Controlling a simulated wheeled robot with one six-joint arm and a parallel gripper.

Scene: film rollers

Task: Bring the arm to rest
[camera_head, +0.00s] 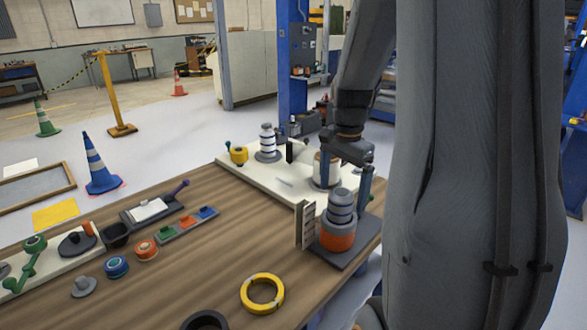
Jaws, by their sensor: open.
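My gripper (343,178) hangs from my grey arm at the right of the head view, over the right end of the wooden table. Its fingers point down and stand apart; it is open. A white and metal roller (326,170) stands on the white board behind the fingers. A striped grey roller with an orange base (338,233) stands upright on a dark plate in front of them. Whether a finger touches either roller cannot be told. My large grey arm hides the right part of the view.
The wooden table (215,245) also holds a yellow ring (262,293), blue (116,267) and orange (146,250) rolls, a tray of coloured pieces (187,224) and a clipboard (148,209). A white board (260,178) lies at the back. A blue cone (99,165) stands on the floor.

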